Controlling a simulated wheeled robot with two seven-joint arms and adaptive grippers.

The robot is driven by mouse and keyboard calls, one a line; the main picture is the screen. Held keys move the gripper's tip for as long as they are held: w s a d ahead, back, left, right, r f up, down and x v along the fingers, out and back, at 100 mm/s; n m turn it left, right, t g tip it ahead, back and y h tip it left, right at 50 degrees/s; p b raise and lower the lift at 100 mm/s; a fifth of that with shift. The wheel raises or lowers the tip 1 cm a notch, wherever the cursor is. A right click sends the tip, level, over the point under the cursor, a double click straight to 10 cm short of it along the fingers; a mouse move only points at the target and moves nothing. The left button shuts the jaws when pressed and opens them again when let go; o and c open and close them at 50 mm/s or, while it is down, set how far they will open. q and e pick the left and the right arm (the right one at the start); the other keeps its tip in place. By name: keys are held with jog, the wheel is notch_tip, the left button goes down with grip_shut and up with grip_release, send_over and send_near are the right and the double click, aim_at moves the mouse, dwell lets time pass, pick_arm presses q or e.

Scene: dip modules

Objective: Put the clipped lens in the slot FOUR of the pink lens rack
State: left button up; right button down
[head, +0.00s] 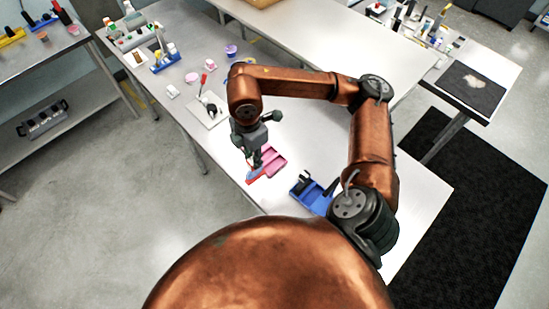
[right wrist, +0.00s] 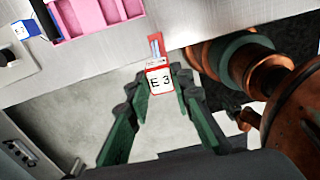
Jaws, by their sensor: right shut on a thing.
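The pink lens rack (head: 272,160) lies on the white table in the head view, beside my right gripper (head: 256,161). Part of the rack (right wrist: 92,16) shows at the upper left of the right wrist view, with its open compartments. My right gripper (right wrist: 161,72) is shut on a red-edged piece with a white label reading "E 3", which I take for the clipped lens (right wrist: 159,80). A narrow red-framed part extends past the fingertips. The held piece is apart from the rack in the wrist view. The slot numbers are not readable. My left gripper is not in view.
A blue tray (head: 312,196) stands right of the pink rack. A small blue block with a white label (right wrist: 25,29) is next to the rack. A white board (head: 208,110) with a red-handled tool lies farther back. The table's front edge is close to the rack.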

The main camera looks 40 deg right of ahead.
jog(key=w+d+f+p, duration=0.4)
jog(key=d+f, duration=0.8)
jog(key=shift+w+f+p, duration=0.15)
jog(key=shift+f+p, duration=0.05)
jog(key=shift+p, duration=0.2)
jog(key=shift+f, duration=0.1)
jog(key=c, duration=2.2)
grip_release()
jog(key=shift+f, duration=0.1)
jog(key=o, duration=0.5)
jog(key=shift+d, duration=0.1)
